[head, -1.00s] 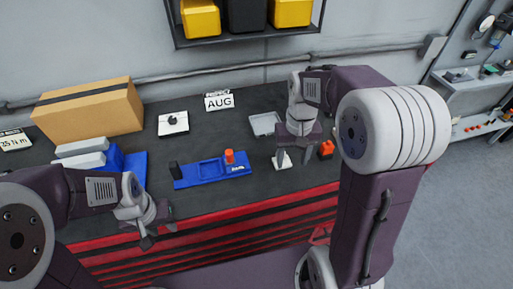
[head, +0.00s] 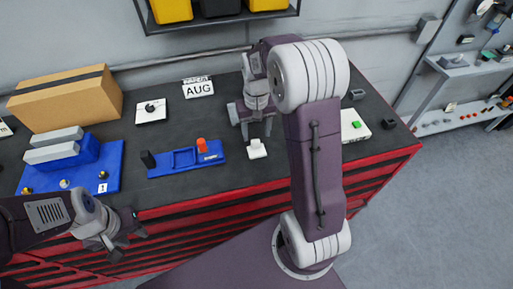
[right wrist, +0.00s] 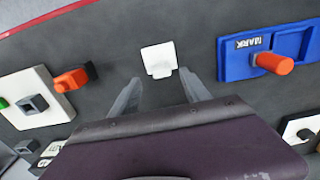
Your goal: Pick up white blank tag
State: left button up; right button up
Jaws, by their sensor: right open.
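The white blank tag (head: 257,149) lies on the dark bench top, right of the blue fixture. It also shows in the right wrist view (right wrist: 158,58), just beyond the fingertips. My right gripper (head: 255,128) is open and empty, behind the tag as the head view shows it. In the right wrist view its two fingers (right wrist: 159,80) point toward the tag, one to each side, with a gap between them and the tag. My left gripper (head: 124,240) is in front of the bench edge at lower left, with its fingers apart and nothing visible between them.
The blue fixture (head: 166,166) with an orange knob (head: 202,145) stands left of the tag. An orange block (right wrist: 71,80) lies on its other side. An AUG sign (head: 198,87), a cardboard box (head: 65,98) and a blue base (head: 108,165) stand further off. Bench around the tag is clear.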

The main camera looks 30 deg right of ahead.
aim_at(256, 141)
jog(key=f, duration=0.4)
jog(key=shift+a+f+p, duration=0.15)
jog(key=shift+a+p, duration=0.1)
jog(key=shift+p, duration=0.1)
jog(key=shift+d+f, duration=0.1)
jog(key=shift+f, duration=0.2)
grip_shut()
jog(key=shift+r, duration=0.2)
jog(key=shift+r, duration=0.3)
jog(key=r, duration=0.2)
jog(key=s+r+b, duration=0.1)
jog(key=shift+r, duration=0.4)
jog(key=s+r+b, duration=0.1)
jog(key=s+r, duration=0.5)
jog(key=s, duration=0.4)
jog(key=shift+s+r+b, duration=0.2)
jog(key=shift+s+b, duration=0.1)
jog(key=shift+s, duration=0.1)
